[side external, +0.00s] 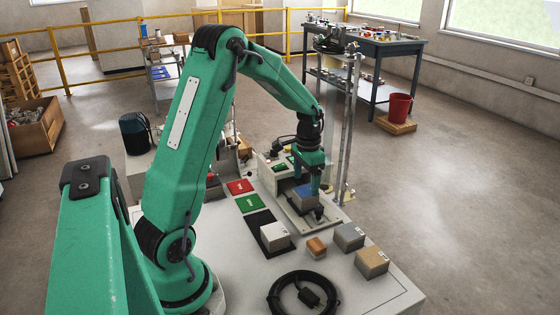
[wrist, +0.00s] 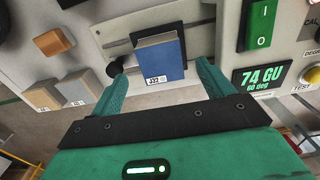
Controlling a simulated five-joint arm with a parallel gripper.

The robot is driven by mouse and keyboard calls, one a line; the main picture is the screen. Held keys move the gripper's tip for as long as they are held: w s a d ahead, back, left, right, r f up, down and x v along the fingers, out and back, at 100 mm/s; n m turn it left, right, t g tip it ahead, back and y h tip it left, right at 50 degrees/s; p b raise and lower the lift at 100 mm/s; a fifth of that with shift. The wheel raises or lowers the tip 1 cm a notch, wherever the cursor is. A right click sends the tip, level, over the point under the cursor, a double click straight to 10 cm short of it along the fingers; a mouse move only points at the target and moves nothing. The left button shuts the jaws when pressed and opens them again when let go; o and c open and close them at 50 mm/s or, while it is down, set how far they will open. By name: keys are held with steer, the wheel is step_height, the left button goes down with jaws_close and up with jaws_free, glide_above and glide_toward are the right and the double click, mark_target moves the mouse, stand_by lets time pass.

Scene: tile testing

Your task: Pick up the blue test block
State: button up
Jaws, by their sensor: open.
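The blue test block (side external: 304,196) sits on the metal plate of the tester, among the grey rails. In the wrist view the blue test block (wrist: 158,60) shows a white label on its near edge and a dark pad behind it. My gripper (side external: 309,184) is over the block, pointing down, with its fingers around it. In the wrist view my gripper (wrist: 160,72) has one green finger on each side of the block, with gaps visible on both sides. The fingers are open and hold nothing. Their exact height against the block is hard to tell.
The tester has a green display (wrist: 262,78) reading 74 GU. A white block (side external: 275,237), an orange block (side external: 316,247), a grey block (side external: 348,237) and a tan block (side external: 371,263) stand nearby. Red (side external: 240,187) and green (side external: 250,203) tiles and a coiled cable (side external: 302,294) lie on the bench.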

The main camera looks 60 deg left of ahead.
mark_target(306, 190)
steer(key=shift+f, duration=2.6)
steer(key=shift+w, duration=0.1)
steer(key=c, duration=1.3)
steer(key=shift+r, duration=0.1)
steer(key=shift+a+r, duration=0.1)
steer(key=shift+r, duration=0.35)
step_height(306, 190, up, 3)
steer(key=shift+r, duration=0.1)
steer(key=d+r, duration=0.2)
steer(key=d, duration=0.2)
steer(key=d+r, duration=0.2)
steer(key=d, duration=0.1)
steer(key=s+d+r, duration=0.1)
steer(key=d+r, duration=0.1)
steer(key=d, duration=0.2)
steer(key=shift+d+r, duration=0.35)
steer(key=shift+r, duration=0.05)
